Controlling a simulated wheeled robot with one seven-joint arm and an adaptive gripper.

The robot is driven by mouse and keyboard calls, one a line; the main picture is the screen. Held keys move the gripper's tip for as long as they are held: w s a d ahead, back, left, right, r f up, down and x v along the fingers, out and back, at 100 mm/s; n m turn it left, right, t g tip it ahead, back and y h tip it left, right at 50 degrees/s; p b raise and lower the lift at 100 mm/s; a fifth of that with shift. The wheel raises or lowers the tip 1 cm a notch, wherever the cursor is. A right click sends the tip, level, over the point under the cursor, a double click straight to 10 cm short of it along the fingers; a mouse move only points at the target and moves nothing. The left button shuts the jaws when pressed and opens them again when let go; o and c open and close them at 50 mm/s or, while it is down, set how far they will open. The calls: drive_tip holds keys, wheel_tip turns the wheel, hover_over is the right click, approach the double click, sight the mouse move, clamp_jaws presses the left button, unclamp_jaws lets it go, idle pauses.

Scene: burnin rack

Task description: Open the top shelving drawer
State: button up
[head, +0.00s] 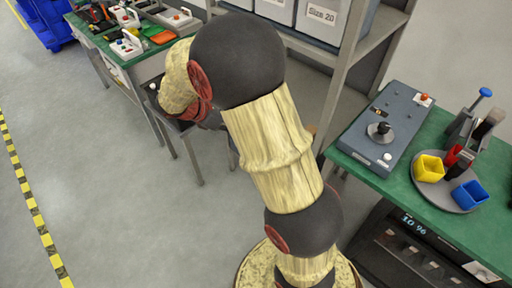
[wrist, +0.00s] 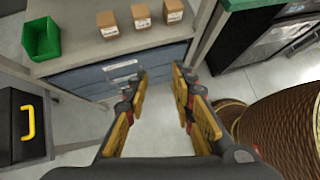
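In the wrist view, blue-grey drawer fronts (wrist: 90,78) sit under a grey shelf top (wrist: 70,55). A pale label or handle (wrist: 122,68) shows on the upper front; I cannot tell which. The drawers look shut, and their right part is partly hidden by my fingers. My gripper (wrist: 158,75) is open, with its yellow and dark fingers spread and nothing between them. Its fingertips point toward the drawer fronts and appear apart from them. In the head view my arm hides the gripper, and these drawer fronts cannot be made out.
Small cardboard boxes (wrist: 140,16) and a green bin (wrist: 42,38) stand on the shelf top. A black case with a yellow handle (wrist: 28,120) is at left. In the head view, a green-topped bench (head: 440,205) stands at right, and open floor (head: 110,200) lies left.

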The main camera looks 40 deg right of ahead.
drive_tip(key=w+d+f+n+t+h, duration=0.1)
drive_tip(key=w+d+f+n+h, duration=0.2)
drive_tip(key=f+n, duration=0.65)
drive_tip(key=w+d+f+n+t+h, duration=0.1)
drive_tip(key=w+d+f+n+h, duration=0.2)
drive_tip(key=f, duration=1.1)
drive_tip(key=w+d+f+n+t+h, duration=0.1)
drive_tip(key=w+d+f+n, duration=0.3)
drive_tip(key=f+n, duration=0.6)
drive_tip(key=shift+m, duration=0.95)
drive_tip(key=d+f, duration=0.1)
drive_tip(key=d, duration=0.1)
drive_tip(key=d+f+b, duration=0.1)
drive_tip(key=d, duration=0.1)
drive_tip(key=d+f+b, duration=0.1)
drive_tip(key=d, duration=0.2)
drive_tip(key=shift+s, duration=0.15)
drive_tip(key=shift+c, duration=1.2)
drive_tip(key=shift+r, duration=0.1)
drive_tip(key=c, duration=0.4)
clamp_jaws()
